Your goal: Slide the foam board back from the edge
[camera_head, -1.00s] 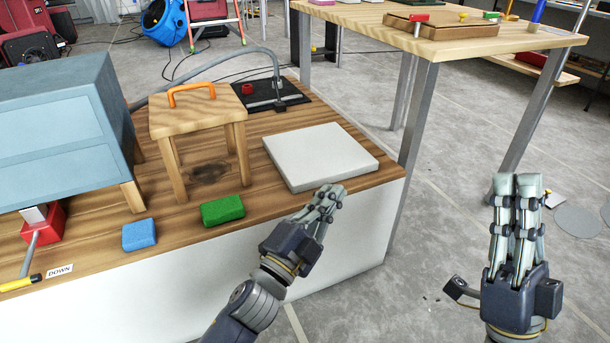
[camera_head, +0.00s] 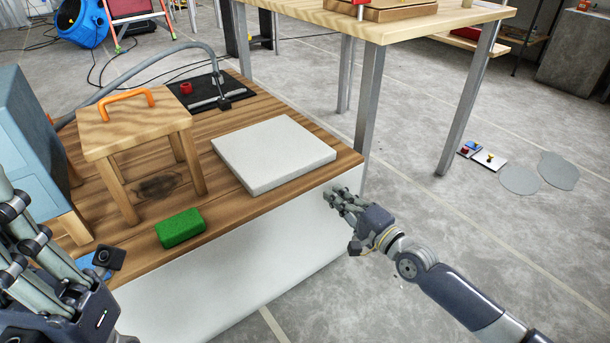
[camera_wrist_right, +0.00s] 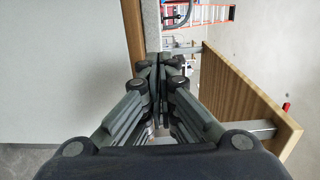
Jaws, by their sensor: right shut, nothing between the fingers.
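The foam board (camera_head: 275,152), a thick pale grey-white slab, lies flat on the wooden worktop near its right front corner. A strip of bare wood shows in front of it. My right gripper (camera_head: 332,194) is shut and empty, just off the worktop's front edge and below the board's right corner. It appears apart from the board. Its closed fingers (camera_wrist_right: 158,65) also show in the wrist view, by the wood edge (camera_wrist_right: 133,35) and a grey strip that may be the board. My left gripper (camera_head: 15,215) is at the far left, cut by the frame; its jaw state is unclear.
A green sponge (camera_head: 180,228) lies left of the board, with a wooden stool (camera_head: 137,131) behind it. A blue sponge (camera_head: 90,264) is partly hidden by my left gripper. Behind the board are a black mat (camera_head: 238,92) and a hose. A tall table (camera_head: 400,25) stands at right.

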